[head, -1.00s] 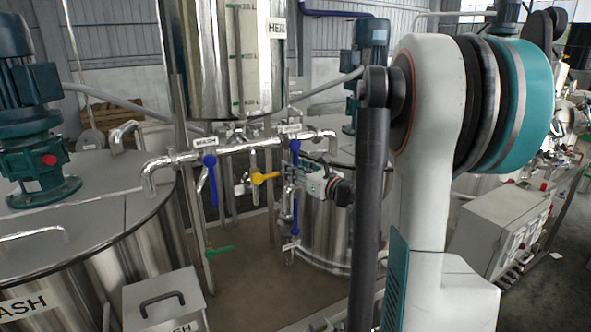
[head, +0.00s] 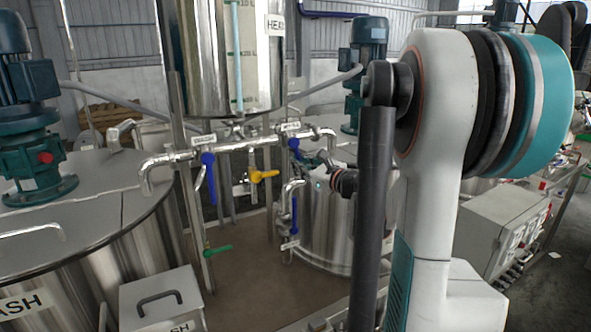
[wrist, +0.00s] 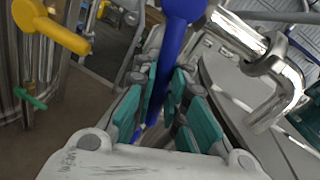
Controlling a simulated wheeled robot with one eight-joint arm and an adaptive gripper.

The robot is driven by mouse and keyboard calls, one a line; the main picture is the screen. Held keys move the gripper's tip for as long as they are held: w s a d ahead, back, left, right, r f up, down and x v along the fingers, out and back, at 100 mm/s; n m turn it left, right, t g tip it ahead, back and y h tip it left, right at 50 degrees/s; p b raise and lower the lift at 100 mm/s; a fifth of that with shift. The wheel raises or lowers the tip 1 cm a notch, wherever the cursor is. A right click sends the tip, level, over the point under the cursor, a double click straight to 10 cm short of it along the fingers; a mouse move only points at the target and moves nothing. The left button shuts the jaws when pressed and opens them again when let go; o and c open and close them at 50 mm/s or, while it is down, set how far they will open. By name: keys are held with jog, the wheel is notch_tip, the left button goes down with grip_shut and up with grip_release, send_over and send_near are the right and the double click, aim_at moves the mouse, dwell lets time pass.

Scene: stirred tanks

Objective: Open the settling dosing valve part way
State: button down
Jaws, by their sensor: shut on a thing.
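The right blue valve handle (head: 294,144) sits on the horizontal steel pipe under the tall tank, below a small label too blurred to read. My gripper (head: 318,163) is at this handle, seen partly behind my own arm in the head view. In the wrist view the blue handle (wrist: 178,45) runs down between the teal pads of my gripper (wrist: 168,105), which is shut on it. The handle's lower end is partly hidden by the fingers. In the head view the handle slants down to the right, off the vertical.
Another blue handle (head: 208,165) hangs on the pipe's left branch, with a yellow handle (head: 264,175) between. A lower blue handle (head: 294,215) is below my gripper. A green handle (head: 217,250) is low on the left. A steel tank (head: 325,235) stands close behind.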

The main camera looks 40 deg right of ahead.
jog(key=shift+s+d+r+n+g, duration=0.15)
jog(key=shift+d+r+n+g, duration=0.1)
jog(key=shift+d+n, duration=0.55)
jog(key=shift+s+d+r+n+g, duration=0.2)
jog(key=shift+d+n, duration=0.15)
jog(key=shift+n, duration=0.75)
jog(key=c, duration=1.9)
grip_release()
jog(key=shift+c, duration=0.2)
jog(key=o, duration=0.3)
jog(key=shift+s+r, duration=0.1)
jog(key=shift+s, duration=0.05)
jog(key=s+r, duration=0.1)
jog(key=s, duration=1)
jog(key=shift+s+a+r, duration=0.2)
jog(key=shift+s+a, duration=0.15)
jog(key=shift+a, duration=0.1)
